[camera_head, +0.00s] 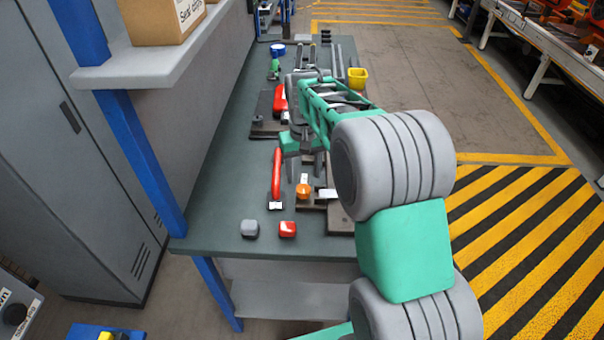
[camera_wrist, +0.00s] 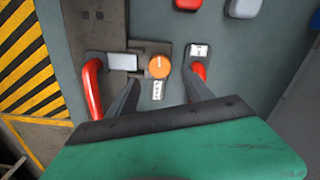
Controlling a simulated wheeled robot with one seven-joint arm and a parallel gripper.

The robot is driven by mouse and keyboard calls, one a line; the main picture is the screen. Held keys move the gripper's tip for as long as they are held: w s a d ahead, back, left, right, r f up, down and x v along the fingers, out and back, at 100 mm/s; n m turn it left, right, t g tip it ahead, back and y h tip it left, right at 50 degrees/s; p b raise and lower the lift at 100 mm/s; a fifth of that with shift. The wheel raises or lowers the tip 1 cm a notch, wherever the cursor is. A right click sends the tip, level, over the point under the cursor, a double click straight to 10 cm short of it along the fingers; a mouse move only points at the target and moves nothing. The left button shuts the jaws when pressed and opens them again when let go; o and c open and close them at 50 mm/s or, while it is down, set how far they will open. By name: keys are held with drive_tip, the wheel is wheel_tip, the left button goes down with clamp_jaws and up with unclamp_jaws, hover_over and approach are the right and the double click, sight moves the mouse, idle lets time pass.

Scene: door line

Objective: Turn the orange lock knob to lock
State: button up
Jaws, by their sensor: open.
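The round orange lock knob (camera_wrist: 159,66) is mounted on a brown-grey plate (camera_wrist: 150,48) on the bench. A thin pale mark runs across its face. A pale metal piece (camera_wrist: 122,62) lies just left of it in the wrist view, and a small white label (camera_wrist: 157,90) is below it. In the head view the knob (camera_head: 303,190) sits near the bench's front part. My gripper (camera_wrist: 161,79) is open, its two dark fingers apart with the knob in line with the gap between them. I cannot tell how far above the plate the fingertips are.
Red handles stand on both sides of the knob in the wrist view, one left (camera_wrist: 92,88) and one right (camera_wrist: 199,70). A red block (camera_head: 288,229) and a grey block (camera_head: 249,228) lie near the front edge. A yellow cup (camera_head: 357,78) stands farther back.

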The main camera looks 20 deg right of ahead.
sight(303, 187)
wheel_tip(303, 187, up, 4)
drive_tip(key=shift+w+f+p, duration=0.1)
drive_tip(key=shift+f+p, duration=0.15)
drive_tip(key=shift+p, duration=0.4)
